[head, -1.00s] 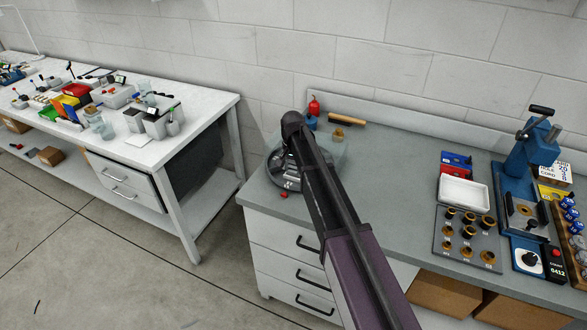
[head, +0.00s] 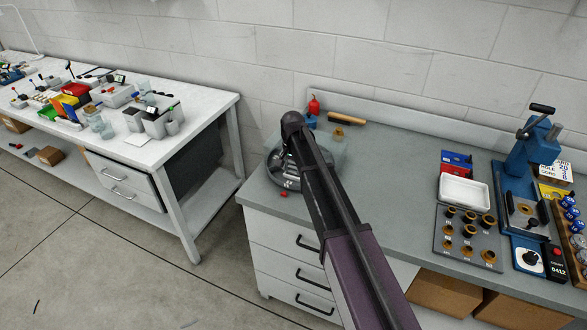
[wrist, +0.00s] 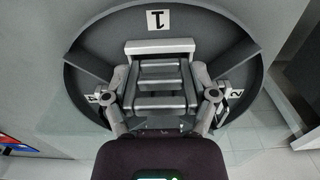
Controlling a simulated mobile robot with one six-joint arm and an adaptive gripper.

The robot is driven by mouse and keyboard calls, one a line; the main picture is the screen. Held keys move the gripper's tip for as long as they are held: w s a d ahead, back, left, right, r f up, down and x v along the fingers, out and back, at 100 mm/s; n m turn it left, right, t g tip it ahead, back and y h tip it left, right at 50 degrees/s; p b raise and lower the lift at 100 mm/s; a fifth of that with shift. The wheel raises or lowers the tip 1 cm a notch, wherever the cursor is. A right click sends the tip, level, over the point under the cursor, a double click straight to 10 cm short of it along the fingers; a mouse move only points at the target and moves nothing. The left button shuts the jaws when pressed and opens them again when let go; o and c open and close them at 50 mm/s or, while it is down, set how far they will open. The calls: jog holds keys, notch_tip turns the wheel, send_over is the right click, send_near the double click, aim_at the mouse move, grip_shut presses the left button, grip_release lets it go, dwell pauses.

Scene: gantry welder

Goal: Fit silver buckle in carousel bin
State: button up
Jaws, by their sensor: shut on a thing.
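The silver buckle (wrist: 160,72), a barred metal frame, is held between the two fingers of my gripper (wrist: 160,88) in the wrist view. My gripper is shut on its sides. Behind the buckle is the dark round carousel (wrist: 100,38), with walls dividing it into compartments. The buckle is in front of the compartment marked 1; whether it touches the floor or walls I cannot tell. A label 2 shows at the right.
A small red object (head: 284,194) lies by the front edge.

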aim_at(293, 162)
jog(key=shift+f+b, duration=0.65)
jog(key=shift+f, duration=0.05)
jog(key=o, duration=1)
jog(key=shift+r, duration=0.2)
notch_tip(293, 162, up, 7)
jog(key=p, duration=0.7)
jog(key=shift+f, duration=0.15)
jog(key=shift+s, duration=0.15)
jog(key=shift+s+d+f+n+b, duration=0.4)
jog(key=shift+s+f+b, duration=0.45)
jog(key=shift+s, duration=4.25)
jog(key=shift+s+d+f+n+b, duration=0.2)
jog(key=shift+s+f+n+b, duration=0.55)
jog(key=shift+s, duration=4.35)
jog(key=shift+s+d+f+n+b, duration=0.35)
jog(key=shift+s+f+b, duration=0.65)
jog(key=shift+s, duration=4.1)
